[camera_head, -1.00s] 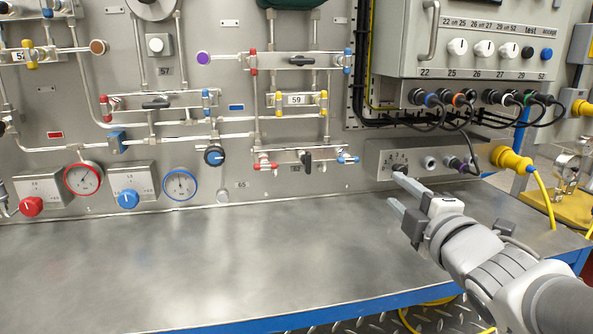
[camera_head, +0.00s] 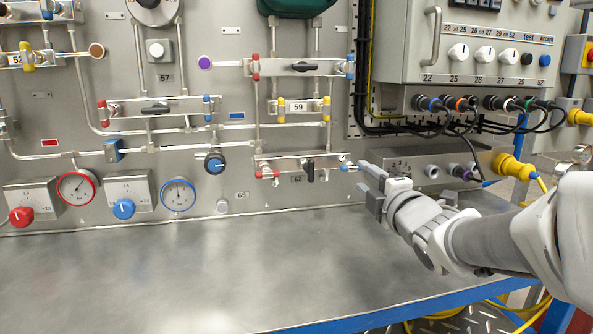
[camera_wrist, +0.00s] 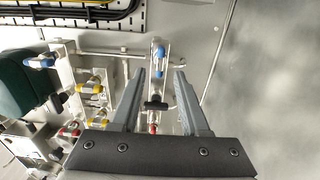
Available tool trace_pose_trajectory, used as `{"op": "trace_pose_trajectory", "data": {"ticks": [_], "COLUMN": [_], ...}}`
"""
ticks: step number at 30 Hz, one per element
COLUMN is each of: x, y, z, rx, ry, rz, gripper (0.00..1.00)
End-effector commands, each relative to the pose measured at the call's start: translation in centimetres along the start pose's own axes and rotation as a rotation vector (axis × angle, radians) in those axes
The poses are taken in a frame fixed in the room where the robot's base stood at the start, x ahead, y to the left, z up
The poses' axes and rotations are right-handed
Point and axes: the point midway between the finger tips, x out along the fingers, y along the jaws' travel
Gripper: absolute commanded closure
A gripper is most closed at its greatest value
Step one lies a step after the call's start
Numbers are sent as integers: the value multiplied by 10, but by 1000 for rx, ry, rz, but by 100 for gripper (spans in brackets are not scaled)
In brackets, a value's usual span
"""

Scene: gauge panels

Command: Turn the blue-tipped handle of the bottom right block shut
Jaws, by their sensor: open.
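The bottom right block (camera_head: 291,166) is a metal bar low on the panel, with red tips at its left end and a black lever (camera_head: 310,171) standing upright near its middle. The blue-tipped handle (camera_head: 344,166) is at its right end, partly behind my gripper. In the wrist view the handle (camera_wrist: 159,62) shows two blue ends lined up along the block. My gripper (camera_head: 361,176) is open and empty, just right of this handle in the head view. In the wrist view its fingers (camera_wrist: 160,73) appear either side of the block; I cannot tell the remaining distance.
A similar block (camera_head: 300,67) with red and blue tips is higher up, and a yellow-tipped block (camera_head: 297,105) lies between. A switch box (camera_head: 410,165) with a knob and sockets is right of my gripper. Cables (camera_head: 440,120) hang above. The metal bench (camera_head: 200,270) is clear.

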Motion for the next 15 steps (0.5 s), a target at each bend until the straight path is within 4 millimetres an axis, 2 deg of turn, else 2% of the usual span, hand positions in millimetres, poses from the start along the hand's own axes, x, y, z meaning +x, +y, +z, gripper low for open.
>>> {"op": "trace_pose_trajectory", "data": {"ticks": [6, 10, 15], "x": [40, 56, 68], "y": [-2, -1, 0], "z": [-1, -1, -1], "rx": [0, 1, 0], "ry": [1, 1, 1], "rz": [-2, -1, -1], "gripper": [55, 55, 55]}}
